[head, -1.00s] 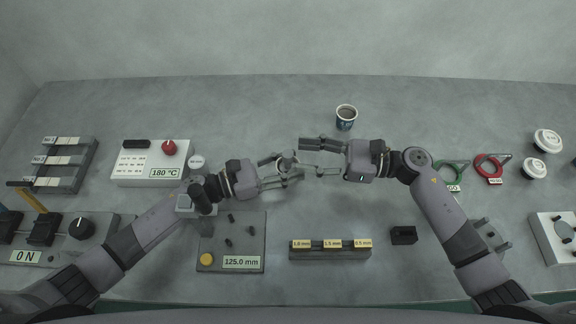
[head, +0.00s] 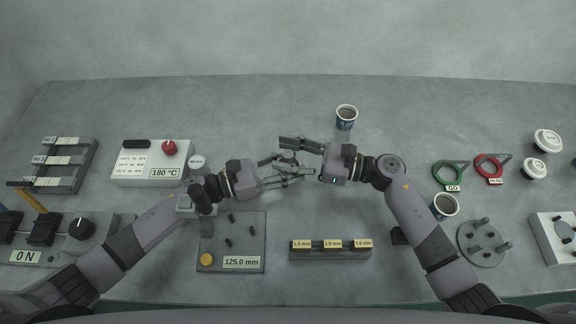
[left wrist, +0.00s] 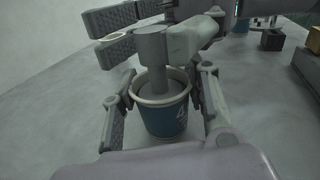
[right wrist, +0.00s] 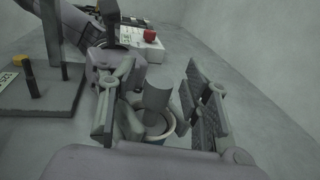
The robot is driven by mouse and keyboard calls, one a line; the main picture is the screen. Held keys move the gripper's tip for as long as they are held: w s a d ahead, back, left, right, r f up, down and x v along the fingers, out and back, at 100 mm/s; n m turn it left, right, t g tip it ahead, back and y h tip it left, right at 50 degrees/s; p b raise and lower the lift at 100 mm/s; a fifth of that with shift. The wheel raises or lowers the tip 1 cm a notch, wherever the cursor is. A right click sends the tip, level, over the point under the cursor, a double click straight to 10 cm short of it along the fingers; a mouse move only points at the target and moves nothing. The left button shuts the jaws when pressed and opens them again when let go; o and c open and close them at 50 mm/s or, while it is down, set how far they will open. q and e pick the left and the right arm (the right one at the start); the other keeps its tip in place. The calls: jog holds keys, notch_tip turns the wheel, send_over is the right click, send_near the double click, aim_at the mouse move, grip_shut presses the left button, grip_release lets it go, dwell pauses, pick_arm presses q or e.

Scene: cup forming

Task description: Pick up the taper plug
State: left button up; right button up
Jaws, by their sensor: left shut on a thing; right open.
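The taper plug (left wrist: 151,46) is a grey cylinder with a narrower stem. It stands in a paper cup (left wrist: 165,118) with a blue label and pale rim. My left gripper (left wrist: 160,92) is shut on this cup, a finger on each side of it. My right gripper (right wrist: 157,85) is open, its fingers on either side of the plug (right wrist: 156,98) just above the cup rim (right wrist: 172,130). I cannot see either right finger clearly touching the plug. In the head view the grippers meet at mid-table, where their fingers mostly hide the cup and plug.
A filled cup (head: 346,117) stands just behind my right gripper. Another cup (head: 445,205) and a round pegged fixture (head: 484,243) are beside my right forearm. The 125.0 mm plate (head: 232,242) and yellow-labelled block (head: 330,250) lie in front.

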jog(key=shift+c, duration=0.2)
grip_shut()
dwell(0.6)
